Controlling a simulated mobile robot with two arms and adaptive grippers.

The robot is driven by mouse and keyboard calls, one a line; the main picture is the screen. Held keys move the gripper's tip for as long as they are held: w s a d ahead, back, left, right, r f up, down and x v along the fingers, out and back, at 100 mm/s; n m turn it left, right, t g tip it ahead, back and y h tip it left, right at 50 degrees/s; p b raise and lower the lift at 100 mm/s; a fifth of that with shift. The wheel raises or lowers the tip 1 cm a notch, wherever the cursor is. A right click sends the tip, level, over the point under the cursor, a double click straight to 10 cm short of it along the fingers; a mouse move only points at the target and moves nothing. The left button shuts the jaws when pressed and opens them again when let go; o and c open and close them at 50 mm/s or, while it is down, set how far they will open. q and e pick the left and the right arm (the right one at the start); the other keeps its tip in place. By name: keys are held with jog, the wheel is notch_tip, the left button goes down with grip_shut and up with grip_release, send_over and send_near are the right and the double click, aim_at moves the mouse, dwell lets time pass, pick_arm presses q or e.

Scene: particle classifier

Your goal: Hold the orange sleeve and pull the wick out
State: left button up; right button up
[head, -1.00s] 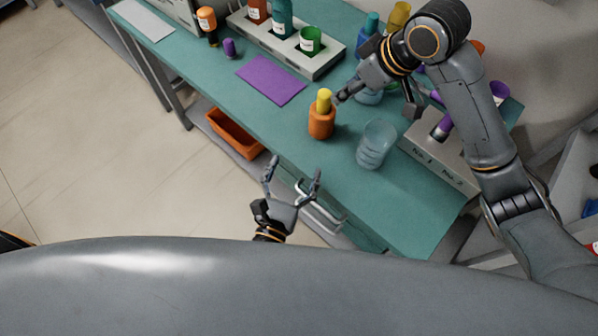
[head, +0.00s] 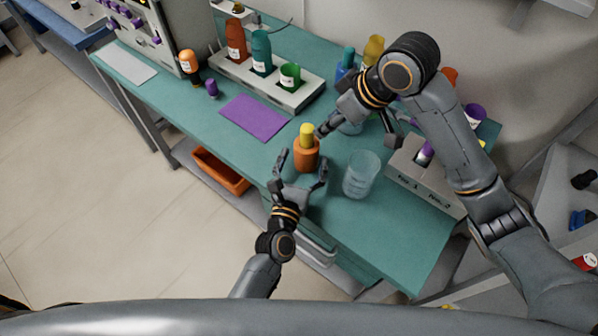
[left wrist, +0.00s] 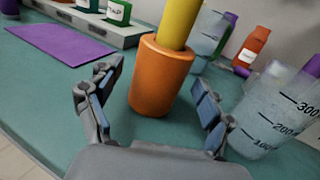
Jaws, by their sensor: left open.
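The orange sleeve (head: 306,156) stands upright on the teal table with the yellow wick (head: 307,133) sticking out of its top. In the left wrist view the sleeve (left wrist: 160,78) is straight ahead, and the wick (left wrist: 180,22) is cut off by the top edge. My left gripper (head: 302,164) is open, its fingers spread to either side of the sleeve on the near side, not closed on it. My right gripper (head: 357,135) is open and empty, just right of the wick, with one fingertip close to it.
A clear beaker (head: 361,175) stands close to the right of the sleeve. A grey box (head: 418,180) is farther right. A purple mat (head: 254,117) lies to the left. A rack (head: 265,85) with bottles stands behind. An orange bin (head: 222,172) sits below the table.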

pick_arm(q)
jog(key=shift+w+d, duration=0.1)
jog(key=shift+w, duration=0.1)
grip_shut()
dwell(0.6)
